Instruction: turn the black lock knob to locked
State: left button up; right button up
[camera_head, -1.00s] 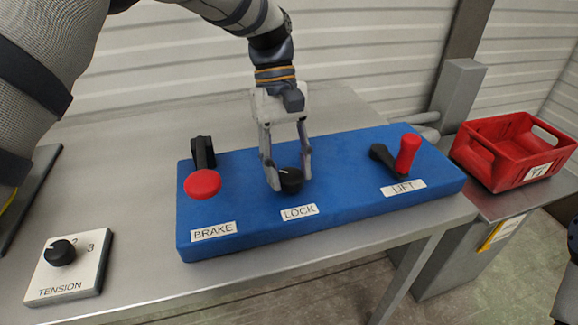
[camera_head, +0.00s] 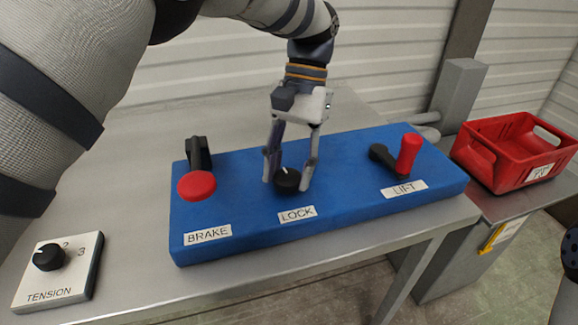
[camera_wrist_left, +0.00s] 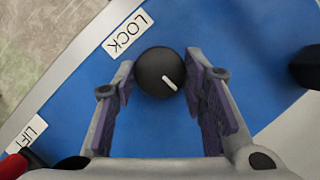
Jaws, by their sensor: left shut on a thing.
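The black lock knob (camera_head: 288,181) stands on the blue panel (camera_head: 340,165) behind the LOCK label (camera_head: 297,214). My left gripper (camera_head: 287,183) points down over it, with one finger on each side, and is shut on the knob. In the left wrist view the round knob (camera_wrist_left: 158,72) sits between the two fingertips, and its white pointer line slants toward the lower right. In the head view the line points up and slightly left. My right gripper is not in view.
A red brake knob (camera_head: 197,186) stands left on the panel and a red-handled lift lever (camera_head: 408,155) right. A TENSION dial plate (camera_head: 75,272) lies at the table's left front. A red crate (camera_head: 500,165) is at the right.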

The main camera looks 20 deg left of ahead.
pick_arm(q)
jog(key=shift+f+m, duration=0.1)
jog(key=shift+m, duration=0.4)
jog(key=o, duration=1.2)
jog(key=shift+c, duration=0.2)
jog(key=v, duration=0.6)
jog(key=shift+w+d, duration=0.1)
jog(key=shift+d, duration=0.05)
jog(key=shift+w+r, duration=0.15)
jog(key=shift+r, duration=0.55)
